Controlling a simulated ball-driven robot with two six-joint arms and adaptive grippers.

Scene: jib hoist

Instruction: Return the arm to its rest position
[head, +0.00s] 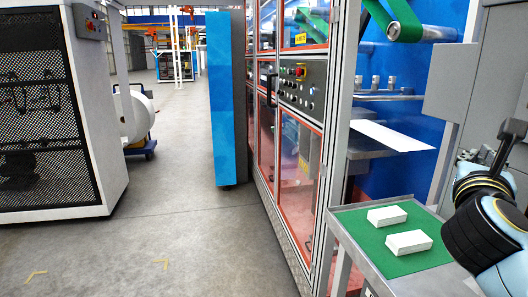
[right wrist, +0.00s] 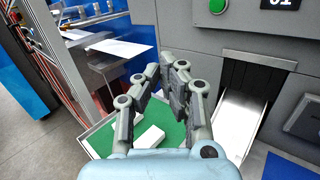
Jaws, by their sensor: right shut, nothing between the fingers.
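My right arm comes in at the right edge of the head view, bent upward beside a small green-topped table (head: 372,260). Its gripper (head: 508,142) is partly cut off by that edge. In the right wrist view the fingers of the right gripper (right wrist: 165,78) are drawn together with nothing between them. They are above and in front of the green tabletop, and not seen touching anything. My left arm and gripper are not in view.
Two white boxes, one nearer (head: 408,242) and one farther (head: 387,215), lie on the green surface. A white sheet (head: 392,135) juts from the machine. A grey cabinet with a chute (right wrist: 236,118) stands close by. The floor (head: 185,240) at left is clear.

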